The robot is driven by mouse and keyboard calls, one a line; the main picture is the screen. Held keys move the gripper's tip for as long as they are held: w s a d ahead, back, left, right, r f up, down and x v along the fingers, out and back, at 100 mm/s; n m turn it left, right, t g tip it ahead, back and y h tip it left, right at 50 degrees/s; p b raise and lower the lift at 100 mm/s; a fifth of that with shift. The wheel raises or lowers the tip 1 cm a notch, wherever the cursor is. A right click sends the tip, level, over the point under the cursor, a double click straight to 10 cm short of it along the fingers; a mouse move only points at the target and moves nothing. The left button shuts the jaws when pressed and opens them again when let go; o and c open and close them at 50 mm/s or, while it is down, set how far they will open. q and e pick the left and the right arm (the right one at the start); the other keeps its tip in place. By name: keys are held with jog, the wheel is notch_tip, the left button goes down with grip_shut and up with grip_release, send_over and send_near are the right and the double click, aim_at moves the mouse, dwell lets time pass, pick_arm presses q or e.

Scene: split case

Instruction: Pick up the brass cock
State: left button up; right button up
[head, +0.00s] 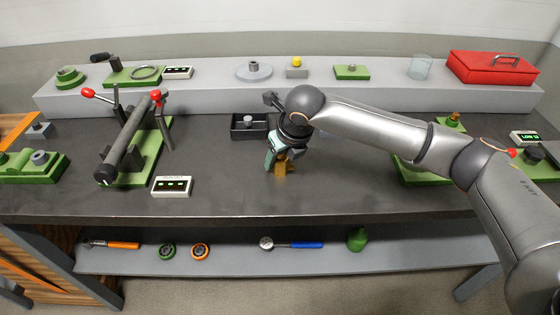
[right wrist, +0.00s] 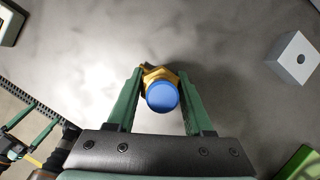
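The brass cock (head: 282,167) is at the table's front middle, under my right gripper (head: 275,158). In the right wrist view the cock (right wrist: 160,74) is a gold body with a round blue cap (right wrist: 162,97) facing the camera. It fills the gap between the two green fingertips (right wrist: 161,72), which look pressed against its sides. I cannot tell whether it touches the table. The head view does not show my left gripper. Green bars at the lower left of the right wrist view may belong to it, but their state is unclear.
A black tray (head: 236,133) stands behind left of the right gripper. A white display box (head: 172,187) lies to the left, near a green fixture with a dark tube (head: 130,152). Another green fixture (head: 412,175) is partly under my right arm.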

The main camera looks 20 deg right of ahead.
grip_shut()
jog(key=shift+r, duration=0.15)
